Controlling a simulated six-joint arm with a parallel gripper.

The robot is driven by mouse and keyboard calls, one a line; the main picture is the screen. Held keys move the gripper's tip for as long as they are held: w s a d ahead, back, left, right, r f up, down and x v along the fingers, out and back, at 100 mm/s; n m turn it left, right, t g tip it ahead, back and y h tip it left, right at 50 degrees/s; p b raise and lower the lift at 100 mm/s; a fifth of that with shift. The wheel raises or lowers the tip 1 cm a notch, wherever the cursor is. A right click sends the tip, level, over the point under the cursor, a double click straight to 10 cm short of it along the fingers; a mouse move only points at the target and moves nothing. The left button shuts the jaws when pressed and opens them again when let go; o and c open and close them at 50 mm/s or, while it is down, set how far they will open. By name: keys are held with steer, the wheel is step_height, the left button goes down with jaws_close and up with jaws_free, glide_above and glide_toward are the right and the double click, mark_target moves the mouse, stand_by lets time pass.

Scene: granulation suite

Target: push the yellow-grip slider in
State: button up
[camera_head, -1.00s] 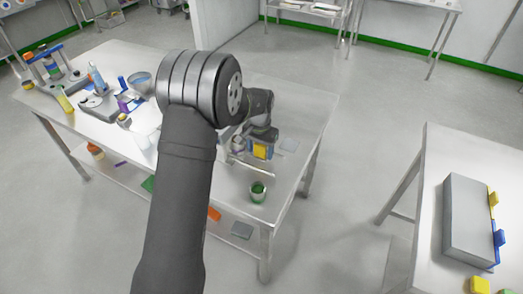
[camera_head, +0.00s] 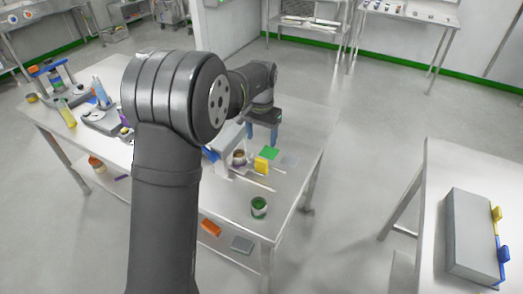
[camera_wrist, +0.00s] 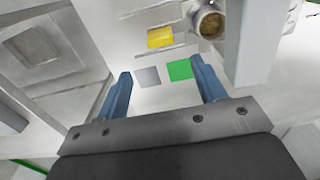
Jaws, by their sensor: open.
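The yellow grip (camera_head: 261,166) is a small block on the near table, beside thin metal rails and a small cup (camera_head: 239,158). In the wrist view the yellow grip (camera_wrist: 160,37) lies ahead of my fingertips, near the top, with the cup (camera_wrist: 208,22) to its right. My gripper (camera_head: 262,138) has two blue fingers, open and empty, above and behind the yellow grip in the head view. It also shows in the wrist view (camera_wrist: 162,72). I cannot tell how far the slider is out.
A green square (camera_head: 270,153) and a grey square (camera_head: 290,160) lie flat by the yellow grip. A green-topped cup (camera_head: 259,207) stands at the near edge. A grey box (camera_head: 470,236) with yellow and blue tabs sits on the right table. A pale upright (camera_wrist: 257,45) stands close right.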

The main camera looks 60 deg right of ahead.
step_height(320, 180, up, 4)
glide_above(261, 160)
steer(key=shift+d, duration=0.1)
steer(key=c, duration=0.6)
step_height(261, 160, down, 17)
steer(key=m, duration=1.8)
jaws_close()
